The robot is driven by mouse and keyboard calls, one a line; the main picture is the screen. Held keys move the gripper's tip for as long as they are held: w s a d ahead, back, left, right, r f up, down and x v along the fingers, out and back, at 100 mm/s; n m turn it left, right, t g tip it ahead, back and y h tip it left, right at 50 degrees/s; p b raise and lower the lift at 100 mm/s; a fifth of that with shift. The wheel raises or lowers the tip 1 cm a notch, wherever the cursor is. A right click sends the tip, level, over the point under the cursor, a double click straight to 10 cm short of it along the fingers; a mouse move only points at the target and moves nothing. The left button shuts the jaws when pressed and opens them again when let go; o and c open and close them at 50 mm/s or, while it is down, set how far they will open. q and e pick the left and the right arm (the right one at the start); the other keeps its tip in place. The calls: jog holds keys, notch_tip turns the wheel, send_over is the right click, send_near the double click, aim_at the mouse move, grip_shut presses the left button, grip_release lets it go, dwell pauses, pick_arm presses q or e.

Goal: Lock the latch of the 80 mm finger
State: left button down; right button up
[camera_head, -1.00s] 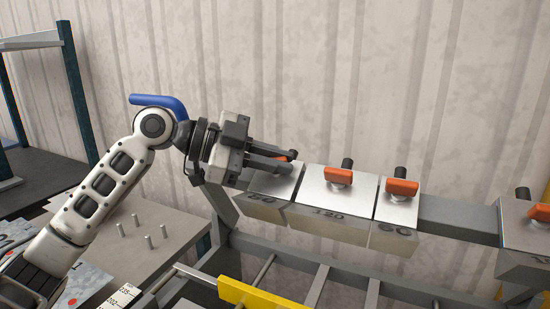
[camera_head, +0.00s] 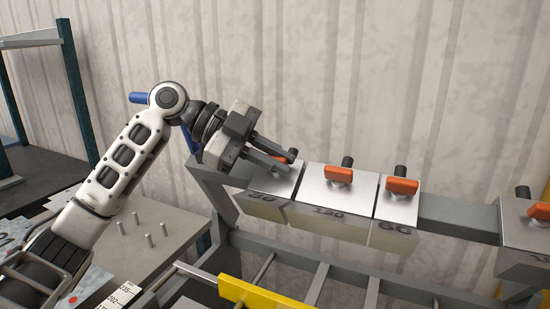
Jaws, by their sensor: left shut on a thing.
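The 80 mm finger (camera_head: 262,206) is the leftmost block on the grey beam, its number partly readable on the front face. Its orange latch (camera_head: 281,157) sits on top, partly hidden by my gripper's fingers. My left gripper (camera_head: 285,164) reaches in from the left, and its two dark fingers are shut on the latch. My right gripper is not in view.
The 120 finger (camera_head: 316,197) and the 60 finger (camera_head: 391,205) stand close to the right, each with an orange latch. Another finger (camera_head: 525,228) is at the far right beyond a bare stretch of beam (camera_head: 458,216). A yellow bar (camera_head: 262,299) lies below in front.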

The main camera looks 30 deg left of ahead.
pick_arm(q)
jog(key=c, duration=1.5)
grip_release()
jog(key=shift+d, duration=0.1)
jog(key=b+v, duration=0.2)
jog(key=v, duration=1.4)
jog(key=shift+w, duration=0.1)
